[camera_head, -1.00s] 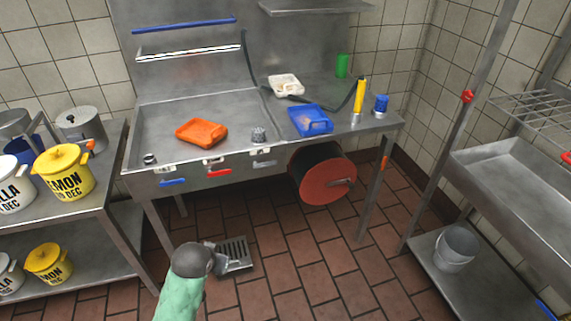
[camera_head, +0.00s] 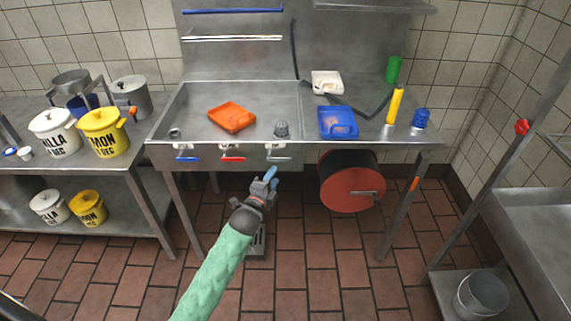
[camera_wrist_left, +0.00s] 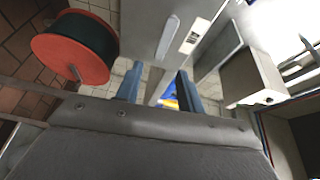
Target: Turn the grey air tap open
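The grey air tap (camera_head: 278,158) is a grey lever handle on the front panel of the steel sink, right of the red and blue handles. Its lever lies roughly level. It also shows in the left wrist view (camera_wrist_left: 168,38), ahead of the fingers, with a pale label (camera_wrist_left: 195,36) beside it. My left gripper (camera_head: 269,179) is just below and in front of the grey lever and looks apart from it. Its two blue fingers (camera_wrist_left: 160,88) are spread with nothing between them. My right gripper is not in view.
The red tap handle (camera_head: 232,158) and blue tap handle (camera_head: 187,158) sit left of the grey one. A red hose reel (camera_head: 352,188) hangs under the counter at the right. An orange tray (camera_head: 231,118) and a blue tray (camera_head: 338,124) lie above. Floor in front is clear.

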